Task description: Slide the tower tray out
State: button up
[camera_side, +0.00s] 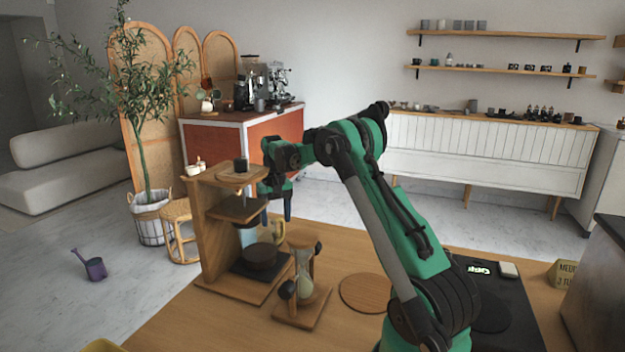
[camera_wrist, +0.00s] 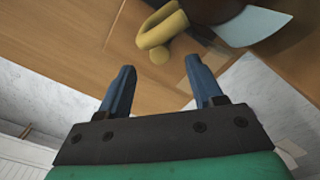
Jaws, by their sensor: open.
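The wooden tower (camera_side: 214,240) stands at the left of the wooden table, with an upright back panel and a middle shelf (camera_side: 238,209). A dark flat tray (camera_side: 240,268) lies low in the tower, above its wooden base. A dark round vessel (camera_side: 261,256) sits on this tray. My gripper (camera_side: 277,218) points down beside the tower's right side, apart from the dark tray and higher than it. In the wrist view, the two blue fingers of my gripper (camera_wrist: 160,75) are spread with nothing between them. A yellow handle (camera_wrist: 163,31) shows beyond the fingertips.
A round wooden board (camera_side: 366,293) lies further right.

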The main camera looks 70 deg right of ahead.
jog(key=shift+f, duration=2.3)
grip_shut()
